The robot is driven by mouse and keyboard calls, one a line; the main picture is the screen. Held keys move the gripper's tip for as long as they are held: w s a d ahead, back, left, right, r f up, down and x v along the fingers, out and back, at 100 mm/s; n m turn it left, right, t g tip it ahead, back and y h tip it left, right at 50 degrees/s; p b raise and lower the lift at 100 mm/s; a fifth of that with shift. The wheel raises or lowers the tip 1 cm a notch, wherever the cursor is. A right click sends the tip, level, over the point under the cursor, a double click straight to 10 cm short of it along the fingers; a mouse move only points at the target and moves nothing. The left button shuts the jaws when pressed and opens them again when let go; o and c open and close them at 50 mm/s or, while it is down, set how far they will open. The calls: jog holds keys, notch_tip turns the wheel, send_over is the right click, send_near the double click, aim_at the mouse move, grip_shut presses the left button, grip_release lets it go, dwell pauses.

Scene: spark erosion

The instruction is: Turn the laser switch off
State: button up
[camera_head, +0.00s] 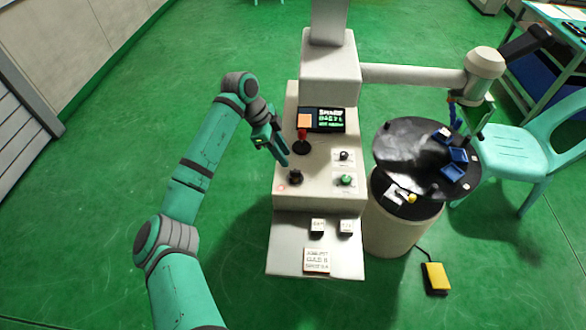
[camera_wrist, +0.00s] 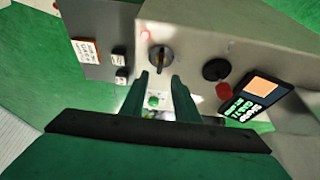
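The control console (camera_head: 317,200) stands in the middle of the head view. A black rotary switch (camera_head: 295,177) sits at the left of its sloped panel, with a small glowing red light (camera_head: 281,187) beside it. In the wrist view the switch (camera_wrist: 160,57) is just beyond the fingertips, with the red light (camera_wrist: 144,35) near it. I cannot read a label naming it as the laser switch. My gripper (camera_head: 283,158) is above the panel's left edge, close to the switch. In the wrist view my gripper (camera_wrist: 160,80) has its fingers apart, with nothing held between them.
A round black table (camera_head: 400,140), a chair (camera_head: 530,150) and a yellow pedal (camera_head: 436,277) stand right.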

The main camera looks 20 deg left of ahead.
aim_at(295, 171)
jog(key=x, duration=0.8)
jog(key=shift+f, duration=0.1)
jog(key=shift+c, duration=0.7)
grip_shut()
